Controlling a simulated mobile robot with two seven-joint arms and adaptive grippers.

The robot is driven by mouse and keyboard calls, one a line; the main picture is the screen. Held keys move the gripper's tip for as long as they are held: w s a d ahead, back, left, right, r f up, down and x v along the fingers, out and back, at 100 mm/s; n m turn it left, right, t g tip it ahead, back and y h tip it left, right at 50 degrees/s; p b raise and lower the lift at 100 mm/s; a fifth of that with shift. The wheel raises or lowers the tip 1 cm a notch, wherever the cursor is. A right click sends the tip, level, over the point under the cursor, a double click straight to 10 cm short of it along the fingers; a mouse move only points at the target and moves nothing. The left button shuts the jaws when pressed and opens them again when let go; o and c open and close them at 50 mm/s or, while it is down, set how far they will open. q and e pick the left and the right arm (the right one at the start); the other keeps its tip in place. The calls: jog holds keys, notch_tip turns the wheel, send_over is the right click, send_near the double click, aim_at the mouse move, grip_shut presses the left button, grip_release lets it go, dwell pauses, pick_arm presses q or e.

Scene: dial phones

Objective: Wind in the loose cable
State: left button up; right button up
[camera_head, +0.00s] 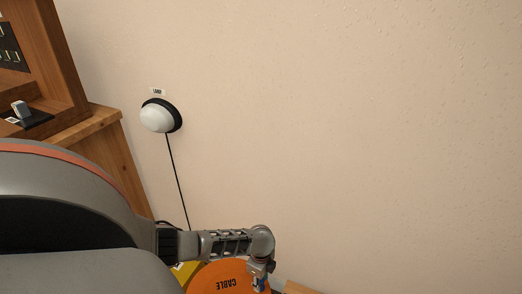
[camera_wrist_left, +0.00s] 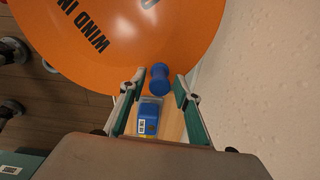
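An orange reel disc (camera_head: 222,277) lettered CABLE is at the bottom of the head view, partly cut off. In the left wrist view the orange disc (camera_wrist_left: 120,35) fills the top, with WIND IN on it. A blue knob (camera_wrist_left: 160,78) stands at its lower edge. My left gripper (camera_wrist_left: 160,82) is open, its fingertips on either side of the knob, with a gap visible on both sides. In the head view my left gripper (camera_head: 262,262) is at the disc's right edge. My right gripper is in neither view. No loose cable can be made out at the reel.
A white lamp (camera_head: 157,117) is on the wall, with a black cord (camera_head: 177,180) running down behind my arm. A wooden cabinet (camera_head: 95,128) stands at left. A blue labelled object (camera_wrist_left: 149,117) lies beyond my fingers. The wall (camera_head: 380,130) at right is bare.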

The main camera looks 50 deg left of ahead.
pick_arm(q)
notch_tip(320, 180, up, 10)
jog(key=shift+f, duration=0.1)
dwell(0.4)
dwell(0.4)
